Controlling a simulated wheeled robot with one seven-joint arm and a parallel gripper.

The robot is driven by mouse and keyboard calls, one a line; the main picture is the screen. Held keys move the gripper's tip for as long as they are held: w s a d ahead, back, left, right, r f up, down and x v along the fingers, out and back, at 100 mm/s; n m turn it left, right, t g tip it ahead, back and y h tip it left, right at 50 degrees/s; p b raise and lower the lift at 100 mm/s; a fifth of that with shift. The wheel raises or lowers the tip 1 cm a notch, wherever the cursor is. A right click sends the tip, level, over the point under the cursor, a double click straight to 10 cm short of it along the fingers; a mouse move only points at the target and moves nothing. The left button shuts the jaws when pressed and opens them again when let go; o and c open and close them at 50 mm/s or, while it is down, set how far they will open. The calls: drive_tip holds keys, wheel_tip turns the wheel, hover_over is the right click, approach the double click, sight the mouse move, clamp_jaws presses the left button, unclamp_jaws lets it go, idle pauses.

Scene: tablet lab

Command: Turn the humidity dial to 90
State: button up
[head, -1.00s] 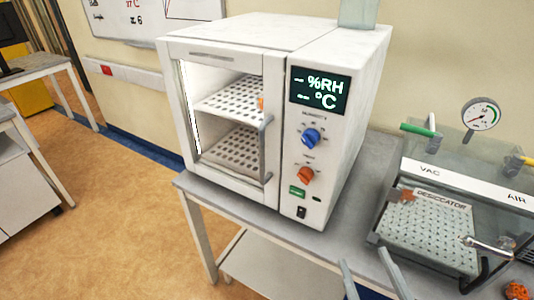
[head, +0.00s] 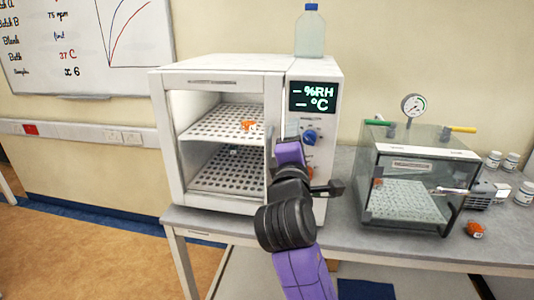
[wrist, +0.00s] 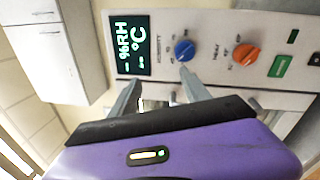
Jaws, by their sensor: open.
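The blue humidity dial (head: 309,137) is on the front panel of a white chamber (head: 232,64), below a dark display (head: 313,96) reading "– %RH" and "– °C". In the wrist view the blue dial (wrist: 184,50) sits just beyond the fingertips, with small scale marks around it too blurred to read. An orange dial (wrist: 246,54) is beside it; in the head view it is mostly hidden by my arm. My gripper (wrist: 158,82) is open and empty, its two fingers apart and pointing at the panel. It appears not to touch the blue dial.
A green switch (wrist: 281,66) lies past the orange dial. A glass desiccator (head: 415,165) stands on the bench to the right, with bottles (head: 502,161) and an orange object (head: 476,229) nearby. A bottle (head: 310,32) stands on top of the chamber.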

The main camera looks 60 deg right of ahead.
sight(308, 141)
drive_tip(key=shift+w+d+f+n+g+y+p, duration=0.1)
drive_tip(key=shift+d+f+n+g+p, duration=0.3)
drive_tip(key=shift+d, duration=0.8)
drive_tip(key=shift+d+f+n+g+y+p, duration=0.1)
drive_tip(key=shift+d+f+n+g, duration=0.3)
drive_tip(key=shift+d+f+g, duration=0.55)
drive_tip(key=shift+w+d+f+n+g+y+p, duration=0.15)
drive_tip(key=shift+d+f+n, duration=0.25)
drive_tip(key=shift+d, duration=1.05)
drive_tip(key=shift+s, duration=0.1)
clamp_jaws()
